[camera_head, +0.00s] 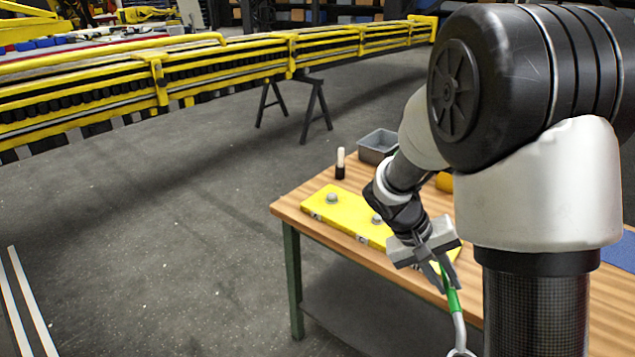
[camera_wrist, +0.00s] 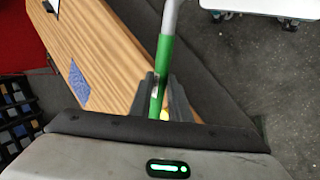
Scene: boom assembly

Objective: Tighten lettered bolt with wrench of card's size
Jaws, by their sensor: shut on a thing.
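My gripper (camera_head: 440,279) is shut on a wrench (camera_head: 453,302) with a green band on its handle and a grey metal end. The wrench hangs down in front of the table's front edge, its lower end partly cut off by the frame. In the wrist view the green part of the wrench (camera_wrist: 161,70) sits between the fingers (camera_wrist: 164,98). A yellow plate (camera_head: 345,215) lies on the table with grey bolts on it; one bolt (camera_head: 332,199) is at its left and another (camera_head: 376,219) further right. Letters on it are too small to read. My arm hides the plate's right part.
The wooden table (camera_head: 290,207) has a grey bin (camera_head: 377,147) and a small black-and-white object (camera_head: 340,163) behind the plate. A blue mat (camera_head: 620,250) lies at the right. A yellow boom (camera_head: 160,85) and a trestle (camera_head: 310,110) stand beyond. The floor left of the table is clear.

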